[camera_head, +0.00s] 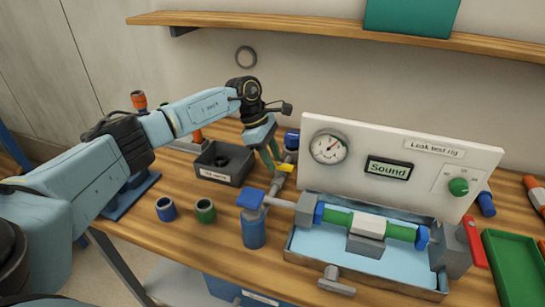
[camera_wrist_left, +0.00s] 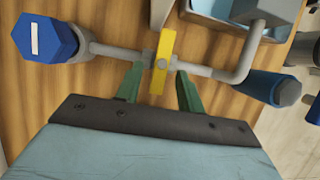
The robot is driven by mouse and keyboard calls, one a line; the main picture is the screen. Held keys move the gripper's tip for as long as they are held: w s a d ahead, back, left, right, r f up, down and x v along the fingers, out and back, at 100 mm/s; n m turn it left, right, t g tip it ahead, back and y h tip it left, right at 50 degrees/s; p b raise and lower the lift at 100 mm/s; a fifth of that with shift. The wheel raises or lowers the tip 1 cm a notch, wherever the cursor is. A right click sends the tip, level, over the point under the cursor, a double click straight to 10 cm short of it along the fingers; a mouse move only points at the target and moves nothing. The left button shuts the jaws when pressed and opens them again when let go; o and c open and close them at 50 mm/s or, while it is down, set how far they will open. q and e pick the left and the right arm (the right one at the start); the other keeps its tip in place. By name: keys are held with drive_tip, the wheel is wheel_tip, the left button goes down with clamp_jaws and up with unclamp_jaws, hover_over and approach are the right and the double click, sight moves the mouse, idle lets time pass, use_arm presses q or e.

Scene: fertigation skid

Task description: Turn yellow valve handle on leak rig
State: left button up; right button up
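The yellow valve handle (camera_head: 285,167) sits on a thin grey pipe behind the blue-capped bottle and left of the leak test rig panel (camera_head: 400,160). In the left wrist view the handle (camera_wrist_left: 162,60) is a short bar lying across the grey pipe (camera_wrist_left: 110,50). My left gripper (camera_head: 272,156) reaches down to it from the left. Its two green fingers (camera_wrist_left: 158,85) are apart, one on each side of the handle's near end, with visible gaps to it. The fingers partly hide the handle in the head view. My right gripper is not in view.
The blue bottle (camera_head: 253,230) stands just in front of the pipe. A black bin (camera_head: 222,163) and blue and green rings (camera_head: 205,210) lie to the left. The water tray (camera_head: 310,245) with its green tube is to the right. A shelf (camera_head: 330,30) hangs above.

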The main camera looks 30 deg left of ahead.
use_arm(q)
drive_tip(key=shift+f, duration=0.1)
drive_tip(key=shift+c, duration=0.5)
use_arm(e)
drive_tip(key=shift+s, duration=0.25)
use_arm(q)
clamp_jaws()
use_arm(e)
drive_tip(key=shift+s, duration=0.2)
